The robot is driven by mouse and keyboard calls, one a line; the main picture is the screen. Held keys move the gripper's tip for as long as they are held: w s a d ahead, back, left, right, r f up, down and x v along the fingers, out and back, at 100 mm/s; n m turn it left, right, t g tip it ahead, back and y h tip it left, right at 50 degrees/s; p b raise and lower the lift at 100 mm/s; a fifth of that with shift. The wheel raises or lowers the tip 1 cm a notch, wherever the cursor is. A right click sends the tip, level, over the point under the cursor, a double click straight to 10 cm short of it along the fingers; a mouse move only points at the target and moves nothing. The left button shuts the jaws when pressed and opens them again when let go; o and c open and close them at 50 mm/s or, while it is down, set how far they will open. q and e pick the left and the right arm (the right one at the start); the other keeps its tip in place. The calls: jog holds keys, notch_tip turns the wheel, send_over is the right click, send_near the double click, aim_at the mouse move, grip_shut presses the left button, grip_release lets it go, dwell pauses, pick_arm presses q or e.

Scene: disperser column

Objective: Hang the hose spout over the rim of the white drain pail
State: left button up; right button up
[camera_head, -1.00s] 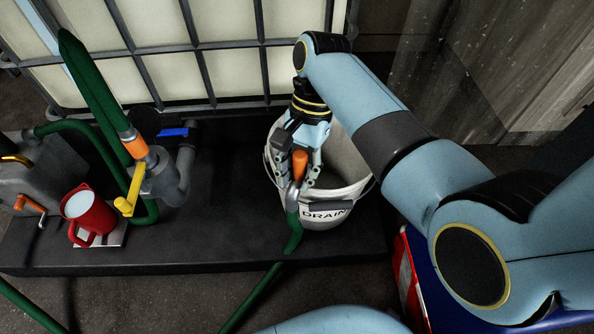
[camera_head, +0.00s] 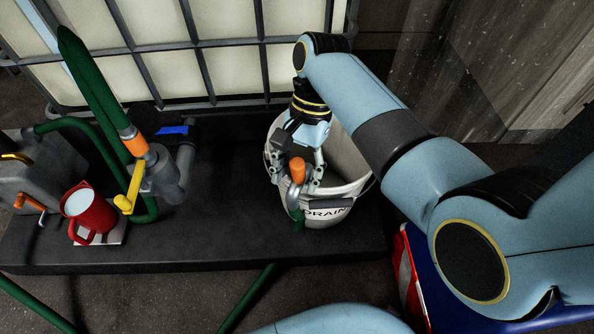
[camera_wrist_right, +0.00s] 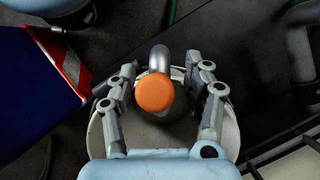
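The white drain pail (camera_head: 345,182), marked DRAIN, stands upright on the dark platform. The hose spout (camera_head: 297,188), a bent silver tube with an orange grip (camera_head: 298,168), sits at the pail's front-left rim. In the right wrist view the tube (camera_wrist_right: 160,57) crosses the rim, with the orange end (camera_wrist_right: 154,92) over the pail's mouth (camera_wrist_right: 228,128). The green hose (camera_head: 299,222) drops from it outside the pail. My right gripper (camera_head: 301,182) is around the grip, its fingers spread with gaps on both sides. My left gripper is out of view.
A red jug (camera_head: 90,213) stands on a white plate at the left, near a valve with a yellow handle (camera_head: 130,192). A caged tank (camera_head: 165,75) stands behind. A blue and red box (camera_head: 425,270) is right of the platform. The platform's middle is clear.

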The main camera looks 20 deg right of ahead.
jog(key=v, duration=0.7)
jog(key=shift+w+r, duration=0.1)
jog(key=shift+r, duration=0.1)
dwell(0.5)
jog(key=shift+f, duration=0.1)
